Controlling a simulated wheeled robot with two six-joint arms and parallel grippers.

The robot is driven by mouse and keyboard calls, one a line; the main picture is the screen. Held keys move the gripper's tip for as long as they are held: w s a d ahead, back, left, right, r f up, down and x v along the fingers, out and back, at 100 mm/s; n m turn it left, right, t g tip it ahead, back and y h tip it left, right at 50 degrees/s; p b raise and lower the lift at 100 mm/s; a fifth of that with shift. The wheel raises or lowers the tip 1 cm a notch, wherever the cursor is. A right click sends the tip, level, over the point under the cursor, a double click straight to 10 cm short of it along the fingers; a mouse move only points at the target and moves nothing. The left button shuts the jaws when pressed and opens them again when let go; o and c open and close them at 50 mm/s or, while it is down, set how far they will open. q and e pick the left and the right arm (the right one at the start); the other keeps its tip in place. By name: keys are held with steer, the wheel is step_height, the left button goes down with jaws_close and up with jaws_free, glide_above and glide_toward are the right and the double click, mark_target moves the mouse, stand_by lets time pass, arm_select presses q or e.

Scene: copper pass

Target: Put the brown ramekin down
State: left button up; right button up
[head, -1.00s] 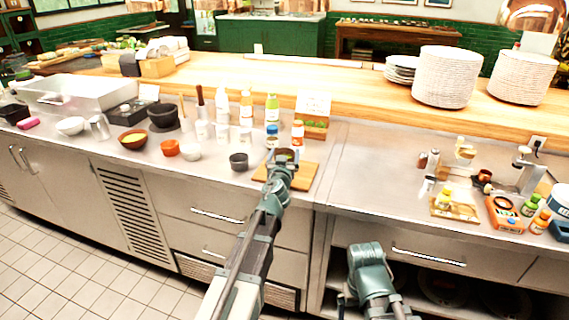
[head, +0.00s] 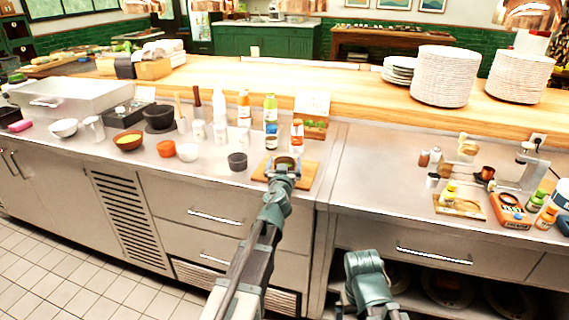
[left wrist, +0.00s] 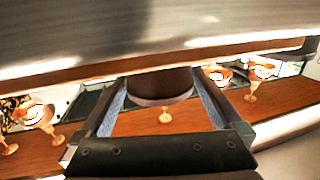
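The brown ramekin (head: 285,160) is at the wooden board (head: 309,174) on the steel counter in the head view. It is between the fingers of my left gripper (head: 284,170). In the left wrist view the brown ramekin (left wrist: 160,85) sits between both fingers of the left gripper (left wrist: 160,90), which appear to press on its sides. That view looks upside down, with the board's edge across the top against the ramekin. I cannot tell whether its base touches the board.
A dark grey cup (head: 237,161) stands left of the board. Bottles (head: 270,109) and a clear bottle with an orange cap (head: 297,134) stand just behind it. A white bowl (head: 187,152) is farther left.

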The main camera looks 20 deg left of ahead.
arm_select(q)
steer(key=shift+r, duration=0.15)
steer(key=shift+s, duration=0.15)
steer(key=v, duration=1.1)
steer(key=shift+s+p, duration=0.35)
steer(key=shift+p, duration=0.1)
steer(key=shift+w, duration=0.1)
steer(key=x, duration=1.2)
steer(key=shift+b, duration=0.35)
steer(key=shift+f, duration=0.2)
steer(key=shift+d+r, duration=0.1)
steer(key=shift+r, duration=0.05)
